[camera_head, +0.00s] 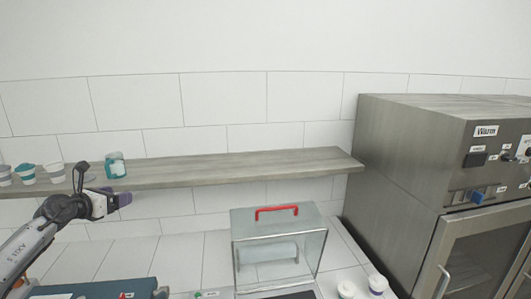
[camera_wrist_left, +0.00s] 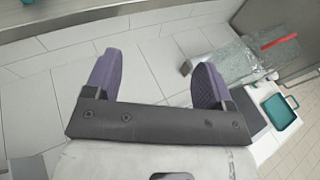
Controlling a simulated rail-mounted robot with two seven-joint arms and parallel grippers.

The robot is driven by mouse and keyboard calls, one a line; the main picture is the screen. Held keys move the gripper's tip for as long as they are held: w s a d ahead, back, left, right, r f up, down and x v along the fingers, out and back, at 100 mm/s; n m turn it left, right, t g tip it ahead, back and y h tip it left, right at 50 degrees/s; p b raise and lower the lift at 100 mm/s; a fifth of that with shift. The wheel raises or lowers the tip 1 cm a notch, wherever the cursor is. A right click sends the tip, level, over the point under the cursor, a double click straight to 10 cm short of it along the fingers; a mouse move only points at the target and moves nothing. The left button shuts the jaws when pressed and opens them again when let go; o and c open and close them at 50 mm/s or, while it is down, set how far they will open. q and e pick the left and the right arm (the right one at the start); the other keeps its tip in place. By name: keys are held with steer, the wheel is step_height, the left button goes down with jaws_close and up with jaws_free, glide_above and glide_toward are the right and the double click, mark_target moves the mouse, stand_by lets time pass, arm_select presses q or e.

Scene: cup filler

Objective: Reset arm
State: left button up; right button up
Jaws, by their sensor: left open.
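My left gripper (camera_head: 122,199) is raised at the left of the head view, in front of the wooden shelf. In the left wrist view my left gripper (camera_wrist_left: 152,78) shows two purple fingers spread apart, with only tiled surface seen between them. It is open and empty. My right gripper shows in neither view.
The wall shelf (camera_head: 230,168) bears several cups, among them a teal and white cup (camera_head: 115,165). A clear case with a red handle (camera_head: 277,211) stands on the tiled counter. A steel warmer (camera_head: 400,150) stands at right. White cups (camera_head: 346,289) stand near it.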

arm_select(q)
steer(key=s+d+r+n+t+y, duration=0.2)
steer(key=d+r+n+t+y, duration=0.25)
steer(key=r+n, duration=0.55)
steer(key=s+d+r+n+t+y, duration=0.35)
steer(key=r+n+t, duration=0.3)
steer(key=r, duration=0.55)
steer(key=s+d+n+g+y, duration=0.3)
steer(key=s+d+n+y, duration=0.15)
steer(key=n, duration=0.65)
steer(key=s+d+f+n+g+h, duration=0.2)
steer(key=s+d+f+g, duration=0.15)
steer(key=s+f, duration=0.4)
steer(key=s+d+f+n+g+h, duration=0.25)
steer(key=s+d+f, duration=0.2)
steer(key=f, duration=0.65)
steer(key=s+d+f+n+g+h, duration=0.2)
steer(key=s+d+f, duration=0.25)
steer(key=f, duration=0.45)
steer(key=s+f+n+g+h, duration=0.25)
steer(key=s+f+g, duration=0.85)
steer(key=s+f, duration=2.2)
step_height(320, 180, up, 17)
steer(key=w+p, duration=0.1)
steer(key=p, duration=1.6)
steer(key=shift+w+a+n+y, duration=0.25)
steer(key=shift+n+y, duration=0.1)
steer(key=shift+n, duration=0.1)
